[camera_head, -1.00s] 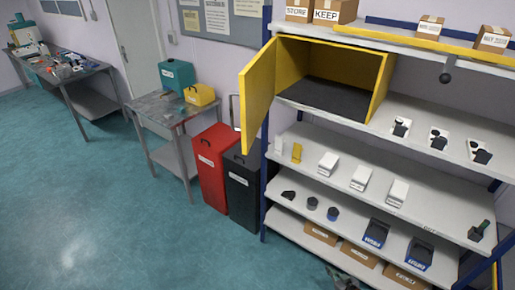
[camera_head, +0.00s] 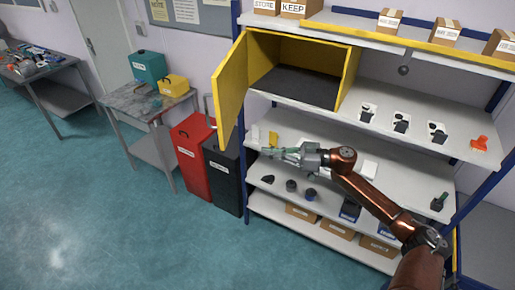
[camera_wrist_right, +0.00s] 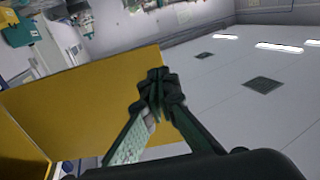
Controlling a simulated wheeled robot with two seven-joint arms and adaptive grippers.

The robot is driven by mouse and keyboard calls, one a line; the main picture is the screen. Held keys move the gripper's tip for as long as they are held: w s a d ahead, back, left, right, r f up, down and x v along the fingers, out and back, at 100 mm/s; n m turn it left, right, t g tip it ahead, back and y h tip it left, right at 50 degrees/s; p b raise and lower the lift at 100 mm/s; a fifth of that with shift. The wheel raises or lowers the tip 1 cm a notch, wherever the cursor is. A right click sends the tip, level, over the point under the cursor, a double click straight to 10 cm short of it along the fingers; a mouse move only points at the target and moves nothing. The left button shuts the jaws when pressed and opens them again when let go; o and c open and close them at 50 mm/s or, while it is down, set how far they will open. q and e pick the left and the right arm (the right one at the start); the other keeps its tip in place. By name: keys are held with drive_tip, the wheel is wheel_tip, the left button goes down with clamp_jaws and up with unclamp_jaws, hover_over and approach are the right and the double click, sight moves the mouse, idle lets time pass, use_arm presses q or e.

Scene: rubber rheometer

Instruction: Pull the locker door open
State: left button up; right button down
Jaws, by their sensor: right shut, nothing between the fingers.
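The yellow locker (camera_head: 348,80) stands on an upper shelf with its front open. Its door (camera_head: 231,88) is swung out to the left, and the dark floor inside the locker shows. My right gripper (camera_head: 268,152) is in front of the shelves, below the locker and to the right of the door's lower end in the picture. In the right wrist view the closed fingers (camera_wrist_right: 156,82) overlap the yellow door panel (camera_wrist_right: 70,108) near its edge. The fingers are shut with nothing between them. I cannot tell whether they touch the door. My left gripper is out of view.
Red (camera_head: 192,155) and black (camera_head: 224,178) bins stand left of the shelf rack. A small metal table (camera_head: 135,101) with a teal and a yellow box is further left. White and dark items lie on the shelves near my arm. The floor (camera_head: 90,200) at left is clear.

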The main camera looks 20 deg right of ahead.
sight(225, 147)
drive_tip(key=p+x, duration=0.4)
drive_tip(key=x, duration=0.8)
drive_tip(key=shift+w+a+r, duration=0.1)
drive_tip(key=shift+w, duration=0.05)
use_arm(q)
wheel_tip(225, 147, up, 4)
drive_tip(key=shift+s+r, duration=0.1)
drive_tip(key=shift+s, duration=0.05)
use_arm(e)
drive_tip(key=shift+a, duration=0.1)
